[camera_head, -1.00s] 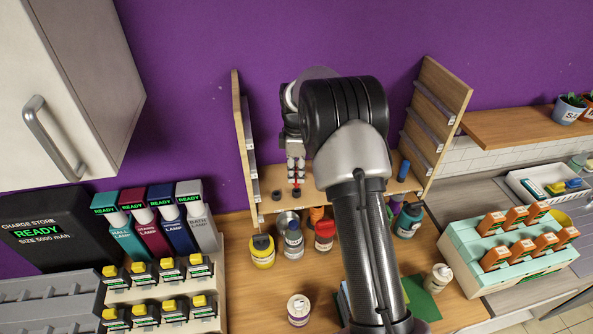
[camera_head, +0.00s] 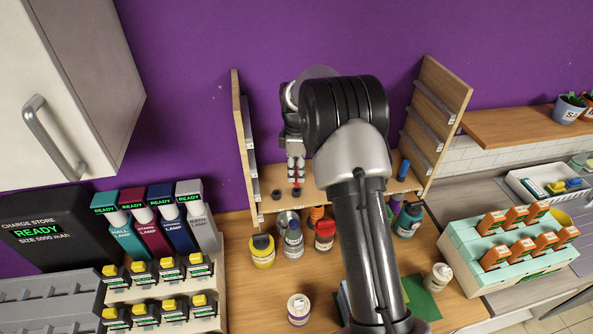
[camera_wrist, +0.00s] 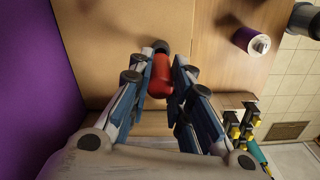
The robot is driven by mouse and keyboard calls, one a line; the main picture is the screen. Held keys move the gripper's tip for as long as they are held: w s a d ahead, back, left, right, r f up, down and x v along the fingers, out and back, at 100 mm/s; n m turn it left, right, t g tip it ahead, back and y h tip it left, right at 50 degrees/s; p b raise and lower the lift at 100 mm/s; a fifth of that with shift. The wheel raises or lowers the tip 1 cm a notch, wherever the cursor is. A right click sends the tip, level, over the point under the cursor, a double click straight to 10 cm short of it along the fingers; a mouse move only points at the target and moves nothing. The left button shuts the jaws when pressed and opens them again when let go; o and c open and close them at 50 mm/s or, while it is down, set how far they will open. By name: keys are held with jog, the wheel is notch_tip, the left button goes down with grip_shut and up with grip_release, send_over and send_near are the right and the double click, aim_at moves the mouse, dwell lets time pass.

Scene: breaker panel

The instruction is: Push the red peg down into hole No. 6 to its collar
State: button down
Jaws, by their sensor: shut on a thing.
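The red peg (camera_wrist: 160,76) is between the fingers of my gripper (camera_wrist: 163,66) in the wrist view, and the fingers are shut on it. A dark round piece (camera_wrist: 161,46) shows just past the peg's far end. In the head view the peg is a thin red strip (camera_head: 296,181) at the fingertips (camera_head: 296,174), just above a small dark piece on the wooden shelf (camera_head: 335,194). I cannot make out hole No. 6, its number or the collar, nor how deep the peg stands.
A small dark ring (camera_head: 276,195) sits left of the peg. A blue cylinder (camera_head: 403,170) stands to the right. Wooden side panels (camera_head: 243,150) flank the shelf. Several jars, including a yellow one (camera_head: 262,252), stand on the counter in front. My arm hides part of the shelf.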

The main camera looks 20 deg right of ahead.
aim_at(296, 178)
jog(key=shift+f+b, duration=1)
jog(key=shift+f, duration=0.6)
jog(key=c, duration=1.4)
grip_release()
notch_tip(296, 178, up, 12)
jog(key=shift+r, duration=0.1)
